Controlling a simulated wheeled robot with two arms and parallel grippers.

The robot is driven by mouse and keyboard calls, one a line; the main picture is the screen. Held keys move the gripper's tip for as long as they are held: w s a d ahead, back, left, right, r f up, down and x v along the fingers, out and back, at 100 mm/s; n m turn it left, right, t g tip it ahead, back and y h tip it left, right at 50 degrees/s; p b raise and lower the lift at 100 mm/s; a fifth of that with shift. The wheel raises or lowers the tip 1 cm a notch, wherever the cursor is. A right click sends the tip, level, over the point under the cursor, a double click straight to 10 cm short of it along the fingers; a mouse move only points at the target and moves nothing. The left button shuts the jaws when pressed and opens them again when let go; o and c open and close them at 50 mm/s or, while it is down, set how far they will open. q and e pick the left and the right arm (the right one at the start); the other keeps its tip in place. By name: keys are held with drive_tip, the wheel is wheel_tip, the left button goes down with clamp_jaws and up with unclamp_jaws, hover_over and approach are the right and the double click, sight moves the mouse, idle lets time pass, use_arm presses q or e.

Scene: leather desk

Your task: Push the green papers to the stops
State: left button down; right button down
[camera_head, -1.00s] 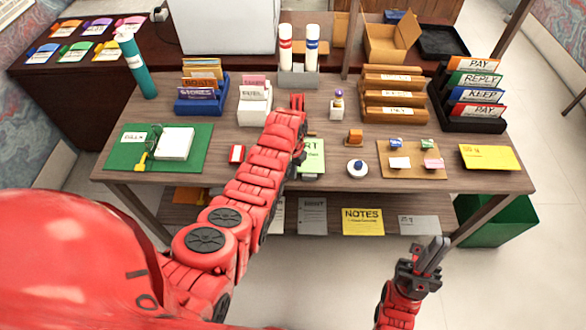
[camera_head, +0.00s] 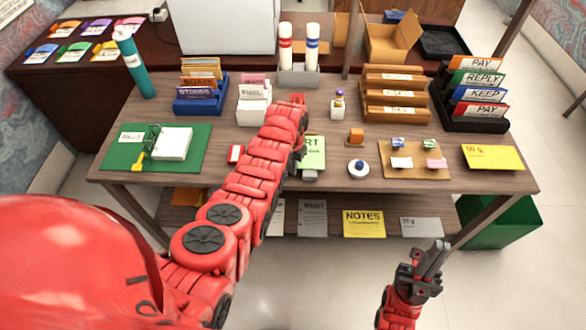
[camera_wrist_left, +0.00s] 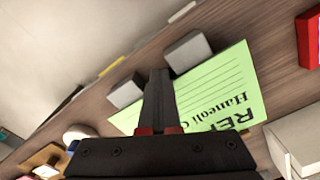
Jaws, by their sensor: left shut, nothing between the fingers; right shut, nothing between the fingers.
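A light green paper (camera_head: 313,152) with large black print lies on the desk, partly hidden by my left arm. In the left wrist view the green paper (camera_wrist_left: 215,85) shows ruled lines. Two grey blocks, the stops, stand along its edge on the desk-edge side: one stop (camera_wrist_left: 187,50) and another stop (camera_wrist_left: 124,91). I cannot tell whether the paper touches them. My left gripper (camera_wrist_left: 159,76) is shut and empty, its fingertips over the paper's edge between the stops. In the head view the arm mostly hides it. My right gripper (camera_head: 437,250) is shut and empty, in front of the desk.
A red box (camera_head: 236,153) lies left of the paper and a round stamp (camera_head: 358,168) right of it. A brown tray (camera_head: 414,172) with small stamps is further right. File holders stand behind. A green mat (camera_head: 120,155) is at the left.

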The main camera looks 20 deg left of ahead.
use_arm(q)
drive_tip(key=shift+w+b, duration=0.25)
drive_tip(key=shift+b, duration=0.05)
drive_tip(key=shift+r, duration=0.1)
drive_tip(key=shift+s+p, duration=0.2)
drive_tip(key=shift+p, duration=0.3)
drive_tip(key=shift+s+d+p, duration=0.15)
drive_tip(key=shift+s+p, duration=0.4)
drive_tip(key=shift+p, duration=0.2)
drive_tip(key=shift+r+p, duration=1.15)
drive_tip(key=shift+r, duration=0.75)
wheel_tip(320, 180, up, 3)
drive_tip(key=shift+p, duration=0.65)
